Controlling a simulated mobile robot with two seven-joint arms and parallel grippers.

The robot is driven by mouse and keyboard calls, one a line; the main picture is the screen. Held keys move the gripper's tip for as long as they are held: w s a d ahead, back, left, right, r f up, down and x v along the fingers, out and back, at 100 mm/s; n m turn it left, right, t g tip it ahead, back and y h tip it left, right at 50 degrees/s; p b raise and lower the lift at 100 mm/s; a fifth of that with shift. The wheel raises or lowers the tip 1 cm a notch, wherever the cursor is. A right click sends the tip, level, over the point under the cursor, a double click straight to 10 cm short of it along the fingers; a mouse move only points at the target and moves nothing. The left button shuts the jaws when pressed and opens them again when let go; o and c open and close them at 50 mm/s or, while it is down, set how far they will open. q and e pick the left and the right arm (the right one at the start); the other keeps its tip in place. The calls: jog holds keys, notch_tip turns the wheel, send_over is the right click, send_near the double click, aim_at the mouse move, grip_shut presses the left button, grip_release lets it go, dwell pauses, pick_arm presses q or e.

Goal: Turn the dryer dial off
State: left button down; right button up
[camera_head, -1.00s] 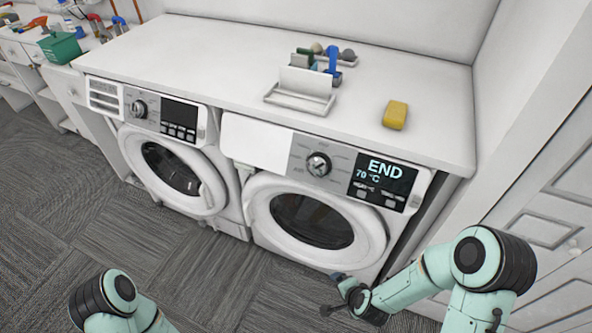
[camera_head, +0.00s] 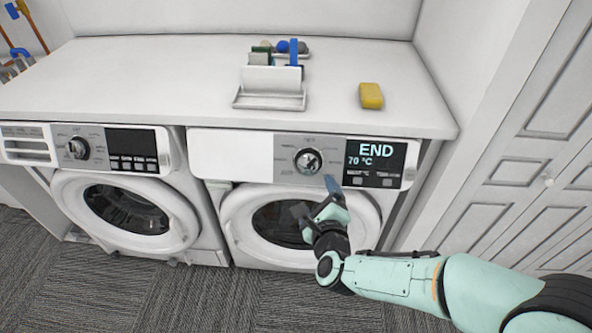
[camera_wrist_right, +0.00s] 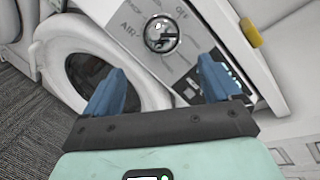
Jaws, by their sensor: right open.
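The dryer (camera_head: 255,205) is the right-hand machine under the counter, with a round door and a display (camera_head: 375,160) reading END and 70 °C. Its silver dial (camera_head: 308,161) sits on the panel left of the display. In the right wrist view the dial (camera_wrist_right: 161,33) lies ahead of the fingers, with the words AIR and OFF printed near it. My right gripper (camera_head: 330,192) is just below and right of the dial, apart from it. In the right wrist view its blue fingers (camera_wrist_right: 160,88) are spread with nothing between them. My left gripper is out of view.
A second machine (camera_head: 110,200) with its own dial (camera_head: 77,148) stands to the left. On the white counter (camera_head: 180,85) are a white holder (camera_head: 270,100) with small items behind it and a yellow sponge (camera_head: 371,96). A panelled cabinet (camera_head: 530,160) stands at the right.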

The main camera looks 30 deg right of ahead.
aim_at(309, 166)
jog(key=x, duration=1.3)
jog(key=shift+w+d+p, duration=0.1)
jog(key=shift+w+p, duration=0.05)
jog(key=shift+p, duration=0.25)
jog(key=c, duration=1.1)
